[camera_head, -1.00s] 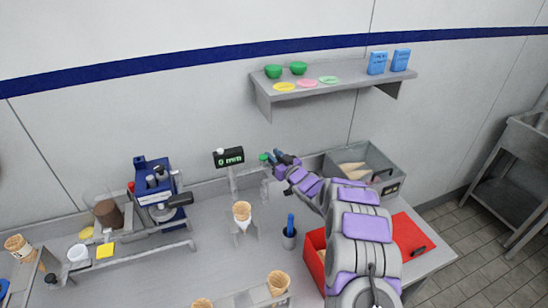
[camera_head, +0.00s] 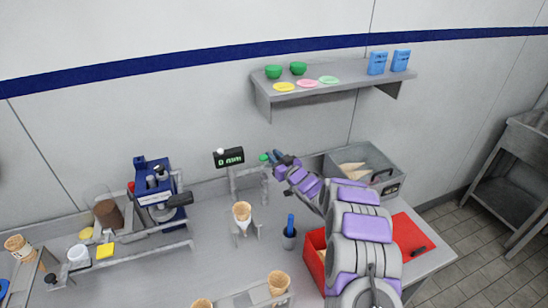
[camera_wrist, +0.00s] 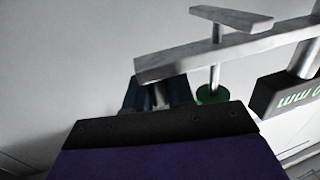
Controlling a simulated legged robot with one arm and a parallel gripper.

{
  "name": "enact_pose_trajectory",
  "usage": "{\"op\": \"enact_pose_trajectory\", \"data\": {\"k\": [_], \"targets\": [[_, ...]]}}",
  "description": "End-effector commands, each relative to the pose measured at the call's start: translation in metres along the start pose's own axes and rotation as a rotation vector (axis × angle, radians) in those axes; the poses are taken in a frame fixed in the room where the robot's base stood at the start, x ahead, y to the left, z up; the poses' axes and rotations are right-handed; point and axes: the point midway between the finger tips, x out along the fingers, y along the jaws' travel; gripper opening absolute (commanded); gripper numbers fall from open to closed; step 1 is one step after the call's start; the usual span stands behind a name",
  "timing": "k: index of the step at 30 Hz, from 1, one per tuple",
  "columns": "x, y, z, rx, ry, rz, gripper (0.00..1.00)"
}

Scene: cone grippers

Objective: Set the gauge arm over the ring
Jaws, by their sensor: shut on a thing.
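The gauge has a black display (camera_head: 229,157) with green characters on a grey post. Its grey gauge arm (camera_wrist: 235,48) crosses the upper wrist view, with a round green piece (camera_wrist: 213,94) on a rod below it. My gripper (camera_head: 272,157) is at the arm's right end, behind and right of the ring stand. Its blue fingers (camera_wrist: 158,92) are around a short metal post under the arm's end and shut on it. A wafer cone (camera_head: 242,212) stands in the ring stand, left of and in front of my gripper. The ring itself is mostly hidden by the cone.
A blue machine (camera_head: 156,190) stands at the left of the counter. A grey bin (camera_head: 370,160) is behind my arm, and a red box (camera_head: 313,262) is beside it. A shelf (camera_head: 335,80) hangs above.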

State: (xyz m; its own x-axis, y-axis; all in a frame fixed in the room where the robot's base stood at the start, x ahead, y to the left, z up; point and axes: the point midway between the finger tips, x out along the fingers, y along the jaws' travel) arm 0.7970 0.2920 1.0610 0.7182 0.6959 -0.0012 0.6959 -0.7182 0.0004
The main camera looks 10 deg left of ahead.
Motion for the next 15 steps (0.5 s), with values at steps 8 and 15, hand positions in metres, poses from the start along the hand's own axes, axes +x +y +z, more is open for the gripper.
{"op": "enact_pose_trajectory", "data": {"k": [8, 15], "targets": [[-0.011, -0.003, 0.003, 0.005, -0.002, 0.065, 0.0], [-0.032, -0.011, 0.003, 0.007, -0.003, 0.19, 0.0]]}}
